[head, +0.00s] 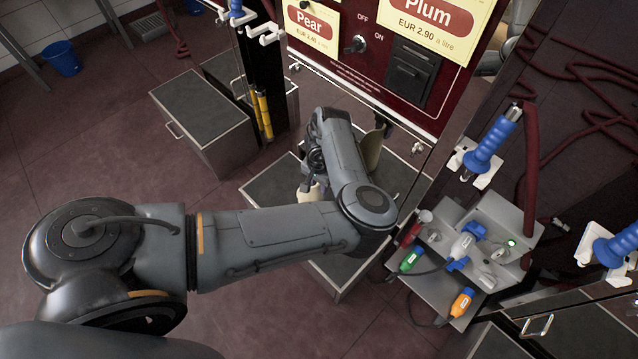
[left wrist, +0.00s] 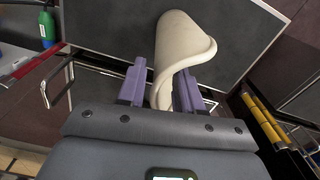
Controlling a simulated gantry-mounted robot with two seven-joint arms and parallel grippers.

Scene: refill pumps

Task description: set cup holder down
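The cup holder (left wrist: 180,45) is a smooth cream piece with a flared, rounded end and a narrow curved handle. In the left wrist view it lies across the dark top (left wrist: 105,25) of a low cabinet; whether it touches that top I cannot tell. The purple fingers of my left gripper (left wrist: 160,92) stand on both sides of the handle and appear closed on it. In the head view my left forearm hides most of the gripper, and a small cream part (head: 309,194) shows beside it above the cabinet top (head: 262,188). My right gripper is out of view.
A red fuel-pump front (head: 375,95) with Pear and Plum signs stands behind the cabinet.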

